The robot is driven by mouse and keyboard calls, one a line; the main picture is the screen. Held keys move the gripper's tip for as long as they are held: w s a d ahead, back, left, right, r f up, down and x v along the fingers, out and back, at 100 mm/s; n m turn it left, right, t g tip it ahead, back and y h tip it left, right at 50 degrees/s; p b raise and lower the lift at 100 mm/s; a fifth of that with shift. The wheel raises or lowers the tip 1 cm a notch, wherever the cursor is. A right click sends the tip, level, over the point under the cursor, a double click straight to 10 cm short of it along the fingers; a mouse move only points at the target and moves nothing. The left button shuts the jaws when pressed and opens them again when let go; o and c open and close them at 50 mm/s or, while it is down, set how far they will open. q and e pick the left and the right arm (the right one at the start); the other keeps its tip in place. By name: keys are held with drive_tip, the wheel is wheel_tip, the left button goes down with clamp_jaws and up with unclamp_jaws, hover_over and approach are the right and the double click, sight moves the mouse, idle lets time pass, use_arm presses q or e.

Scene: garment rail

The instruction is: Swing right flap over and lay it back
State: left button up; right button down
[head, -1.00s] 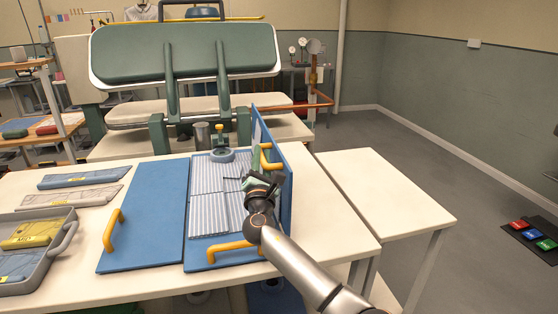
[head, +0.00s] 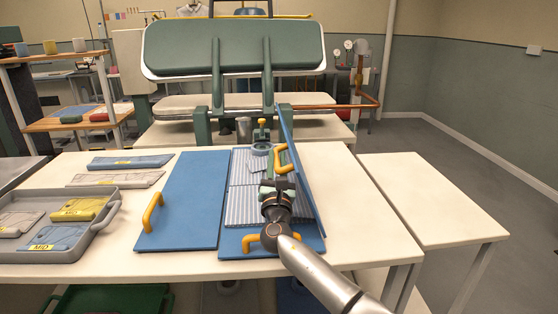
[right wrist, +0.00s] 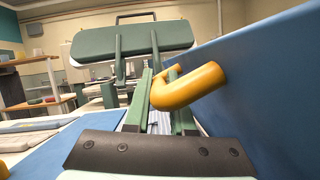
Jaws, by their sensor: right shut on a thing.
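The blue folding board lies on the white table, with a striped folded garment (head: 243,206) on its middle panel. The right flap (head: 306,185) stands raised on edge, leaning slightly left over the garment. Its yellow handle (head: 281,155) faces left. My right gripper (head: 277,178) is shut on that handle; in the right wrist view the handle (right wrist: 190,88) passes between the fingers (right wrist: 157,105). The left flap (head: 184,200) lies flat with its own yellow handle (head: 152,213). My left gripper is out of view.
A grey tray (head: 104,225) with several labelled packs stands at the left. Flat folded packs (head: 130,162) lie behind it. A green press (head: 235,50) stands behind the table. A bare white side table (head: 430,205) is to the right.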

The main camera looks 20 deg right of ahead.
drive_tip(key=c, duration=1.1)
unclamp_jaws()
drive_tip(key=shift+a, duration=0.1)
drive_tip(key=shift+o, duration=0.2)
drive_tip(key=v, duration=1.2)
drive_tip(key=shift+s, duration=0.25)
drive_tip(key=shift+o, duration=0.4)
drive_tip(key=shift+f, duration=0.1)
